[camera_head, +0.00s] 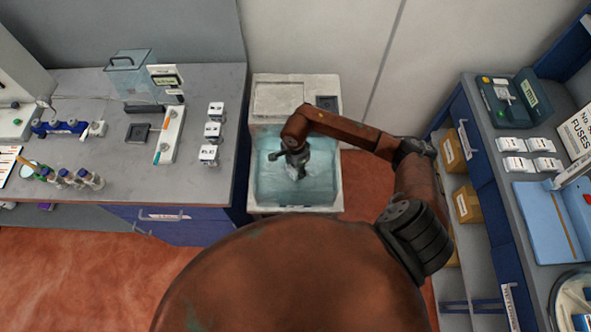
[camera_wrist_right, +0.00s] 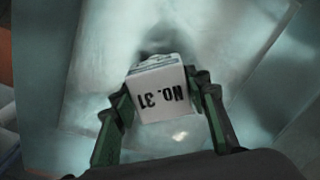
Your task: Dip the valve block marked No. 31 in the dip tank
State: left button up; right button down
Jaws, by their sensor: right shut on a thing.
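The white valve block marked No. 31 (camera_wrist_right: 160,92) is between the fingers of my right gripper (camera_wrist_right: 162,110) in the right wrist view, its label upside down. My right gripper (camera_head: 294,168) is shut on it. In the head view the gripper points down inside the dip tank (camera_head: 253,190), over or in its pale blue-green liquid (camera_head: 272,180). The block is mostly hidden by the gripper there. I cannot tell how deep the block sits in the liquid. My left gripper is not in view.
Several white valve blocks (camera_head: 208,153) stand in a row on the grey bench (camera_head: 205,95) left of the tank. A clear box (camera_head: 130,75) and tubes (camera_head: 75,178) are also there. A blue-sided counter (camera_head: 485,165) with a green device (camera_head: 513,98) stands on the right.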

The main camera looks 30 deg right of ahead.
jog(key=shift+f+b, duration=0.4)
jog(key=shift+f, duration=0.05)
jog(key=c, duration=1.1)
grip_release()
notch_tip(320, 180, up, 12)
